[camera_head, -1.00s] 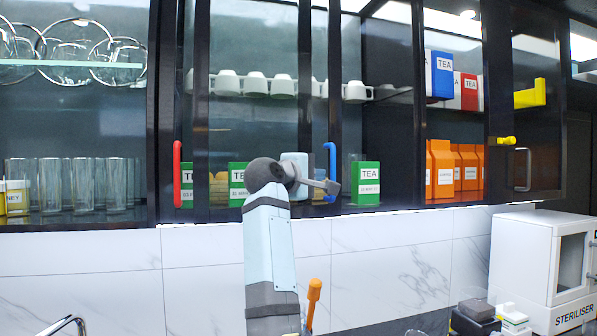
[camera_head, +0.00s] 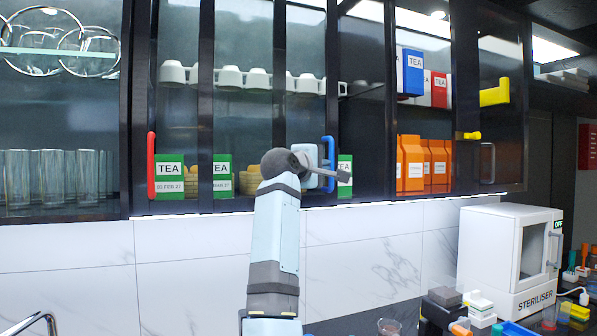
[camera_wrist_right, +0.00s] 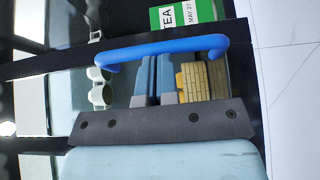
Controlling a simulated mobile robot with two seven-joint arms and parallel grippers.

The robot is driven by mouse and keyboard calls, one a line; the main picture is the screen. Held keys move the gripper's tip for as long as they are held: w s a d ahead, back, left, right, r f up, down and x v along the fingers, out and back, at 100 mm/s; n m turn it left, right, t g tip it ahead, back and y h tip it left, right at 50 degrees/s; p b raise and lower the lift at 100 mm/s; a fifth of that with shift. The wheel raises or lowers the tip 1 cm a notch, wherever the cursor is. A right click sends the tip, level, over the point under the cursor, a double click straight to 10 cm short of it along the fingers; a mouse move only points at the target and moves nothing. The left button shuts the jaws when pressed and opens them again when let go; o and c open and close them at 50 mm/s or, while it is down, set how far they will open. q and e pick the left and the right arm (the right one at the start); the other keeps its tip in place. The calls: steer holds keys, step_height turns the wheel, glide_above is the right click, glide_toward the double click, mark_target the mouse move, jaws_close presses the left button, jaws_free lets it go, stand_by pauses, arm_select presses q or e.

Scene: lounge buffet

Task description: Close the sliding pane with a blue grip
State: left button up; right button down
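The sliding pane with the blue grip (camera_head: 328,165) is a dark-framed glass pane in the middle of the wall cabinet. Its right frame edge covers part of a green tea box (camera_head: 345,168). The upright grip lies across the right wrist view as a blue bar (camera_wrist_right: 165,47). My right gripper (camera_head: 335,173) is at this grip, reaching from its left with a grey part crossing in front of it. The wrist view shows the dark gripper body close beside the bar. Whether the fingers are closed on it is not clear. My left gripper is out of view.
Another pane has a red grip (camera_head: 151,167). Mugs, tea boxes and orange cartons (camera_head: 410,163) stand on the shelves. A white steriliser (camera_head: 490,250) and small items stand on the counter below.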

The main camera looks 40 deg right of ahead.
arm_select(q)
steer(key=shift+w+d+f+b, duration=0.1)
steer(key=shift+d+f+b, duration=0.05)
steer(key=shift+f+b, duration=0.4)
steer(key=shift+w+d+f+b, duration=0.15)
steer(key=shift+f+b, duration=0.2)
steer(key=shift+b, duration=0.35)
arm_select(e)
steer(key=s+d, duration=0.4)
steer(key=d, duration=1.4)
steer(key=shift+s+d, duration=0.2)
steer(key=shift+d, duration=0.1)
steer(key=shift+a, duration=0.1)
arm_select(q)
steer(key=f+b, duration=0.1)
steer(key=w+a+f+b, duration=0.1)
steer(key=b, duration=0.1)
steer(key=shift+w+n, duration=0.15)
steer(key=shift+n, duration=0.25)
arm_select(e)
steer(key=w+a+v, duration=0.1)
steer(key=w+v, duration=0.1)
steer(key=v, duration=1)
steer(key=shift+a, duration=0.25)
steer(key=shift+w, duration=0.1)
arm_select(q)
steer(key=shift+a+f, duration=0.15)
